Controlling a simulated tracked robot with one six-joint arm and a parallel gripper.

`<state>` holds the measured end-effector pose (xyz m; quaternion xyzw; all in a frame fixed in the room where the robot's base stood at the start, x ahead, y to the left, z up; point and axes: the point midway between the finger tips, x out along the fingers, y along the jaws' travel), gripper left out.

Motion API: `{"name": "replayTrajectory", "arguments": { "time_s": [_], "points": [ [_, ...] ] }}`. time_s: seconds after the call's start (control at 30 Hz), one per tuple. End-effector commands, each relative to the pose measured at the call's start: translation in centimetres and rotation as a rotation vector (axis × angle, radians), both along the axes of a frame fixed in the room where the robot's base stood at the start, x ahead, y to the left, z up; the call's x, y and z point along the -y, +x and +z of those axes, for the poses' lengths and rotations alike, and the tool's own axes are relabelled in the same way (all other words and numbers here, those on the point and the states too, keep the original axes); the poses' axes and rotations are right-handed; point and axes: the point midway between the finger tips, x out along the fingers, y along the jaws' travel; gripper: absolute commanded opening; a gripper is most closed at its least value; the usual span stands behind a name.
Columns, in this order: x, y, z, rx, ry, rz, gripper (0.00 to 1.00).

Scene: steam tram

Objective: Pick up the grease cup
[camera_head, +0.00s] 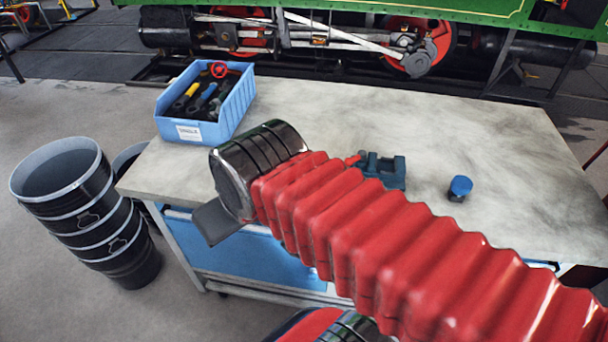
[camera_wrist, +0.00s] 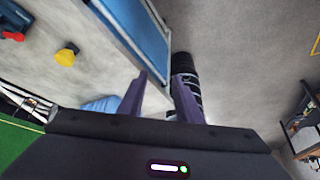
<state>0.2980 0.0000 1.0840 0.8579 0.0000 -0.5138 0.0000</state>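Two small items on the workbench (camera_head: 480,130) could be the grease cup; I cannot tell which. One is a short dark cup with a blue top (camera_head: 460,187), standing right of the teal vise (camera_head: 385,170) in the head view. The other is a small yellow item (camera_wrist: 67,54) on the bench in the wrist view, near the vise (camera_wrist: 14,22); I do not make it out in the head view. My gripper (camera_wrist: 160,76) is open, its two dark fingers apart with nothing held. It hangs by the bench's front left edge, away from both items. My red arm covers part of the bench.
A blue bin (camera_head: 240,102) with tools stands at the bench's back left. Stacked black buckets (camera_head: 70,200) stand on the floor at left, and show behind my fingers in the wrist view. Blue drawers (camera_head: 250,260) are under the bench. The green steam tram (camera_head: 480,12) is behind. The bench's right half is mostly clear.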

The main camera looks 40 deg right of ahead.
Motion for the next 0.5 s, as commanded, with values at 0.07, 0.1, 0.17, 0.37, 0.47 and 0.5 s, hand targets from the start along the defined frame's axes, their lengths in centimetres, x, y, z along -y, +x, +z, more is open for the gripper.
{"name": "replayTrajectory", "arguments": {
  "time_s": [0.07, 0.1, 0.17, 0.37, 0.47, 0.5],
  "points": [
    [0.0, 0.0, 0.0, 0.000, 0.000, 0.000, 0.34],
    [0.0, 0.0, 0.0, 0.000, 0.000, -0.001, 0.37],
    [0.1, 0.2, 0.1, -0.002, 0.000, -0.004, 0.41],
    [1.7, 1.8, 0.5, -0.023, -0.001, -0.046, 0.55],
    [3.2, 3.3, 0.7, -0.041, -0.001, -0.088, 0.62],
    [4.0, 3.9, 0.7, -0.049, -0.001, -0.107, 0.65]
  ]
}}
